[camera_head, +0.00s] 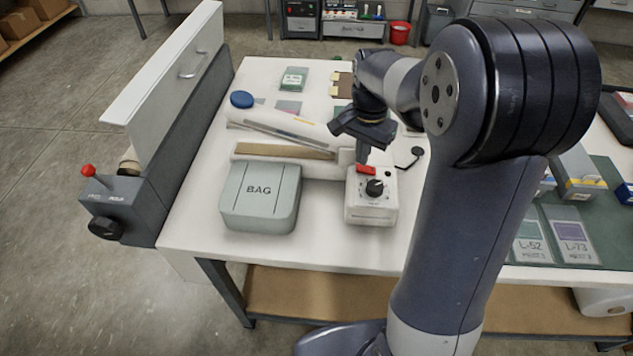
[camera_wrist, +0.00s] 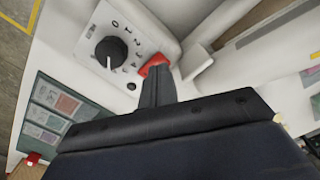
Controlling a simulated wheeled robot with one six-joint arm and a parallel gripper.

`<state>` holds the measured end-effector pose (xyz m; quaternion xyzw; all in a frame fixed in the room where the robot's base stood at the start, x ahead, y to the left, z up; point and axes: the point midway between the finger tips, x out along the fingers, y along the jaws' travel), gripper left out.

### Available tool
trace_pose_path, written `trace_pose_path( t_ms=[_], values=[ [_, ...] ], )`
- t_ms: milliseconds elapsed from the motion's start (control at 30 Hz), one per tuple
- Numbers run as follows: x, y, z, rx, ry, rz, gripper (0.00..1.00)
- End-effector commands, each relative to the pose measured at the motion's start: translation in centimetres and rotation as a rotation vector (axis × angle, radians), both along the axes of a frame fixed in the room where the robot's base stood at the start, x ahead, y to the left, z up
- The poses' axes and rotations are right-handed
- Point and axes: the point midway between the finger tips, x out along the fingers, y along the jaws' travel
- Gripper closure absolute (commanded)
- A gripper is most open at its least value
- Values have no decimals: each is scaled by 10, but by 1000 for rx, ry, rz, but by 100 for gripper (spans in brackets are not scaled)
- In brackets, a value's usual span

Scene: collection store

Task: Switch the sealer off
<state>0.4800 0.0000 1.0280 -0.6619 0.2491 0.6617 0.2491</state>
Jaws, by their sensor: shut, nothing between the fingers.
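The sealer (camera_head: 305,174) is a white machine on the table, with a long raised arm (camera_head: 283,131) and a control box at its right end. The box carries a black dial (camera_head: 374,187) and a red rocker switch (camera_head: 366,170). In the wrist view the dial (camera_wrist: 111,52) is at upper left and the red switch (camera_wrist: 154,65) is just beyond my fingertips. My gripper (camera_head: 362,157) is shut and empty, pointing down at the switch. In the wrist view its fingers (camera_wrist: 157,78) partly cover the switch. I cannot tell whether they touch it.
A grey-green box marked BAG (camera_head: 259,198) stands left of the control box. A grey unit with a red-tipped lever (camera_head: 88,171) and tall white panel is at the table's left end. A green mat (camera_head: 598,238) with labelled bags lies at right. A blue round item (camera_head: 241,99) is behind.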

Motion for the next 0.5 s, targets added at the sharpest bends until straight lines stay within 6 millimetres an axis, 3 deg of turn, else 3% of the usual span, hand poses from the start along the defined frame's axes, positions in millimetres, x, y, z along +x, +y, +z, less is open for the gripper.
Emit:
trace_pose_path(
  t_ms=[500],
  values=[
    [0,0,-8,1,1,0,100]
  ],
)
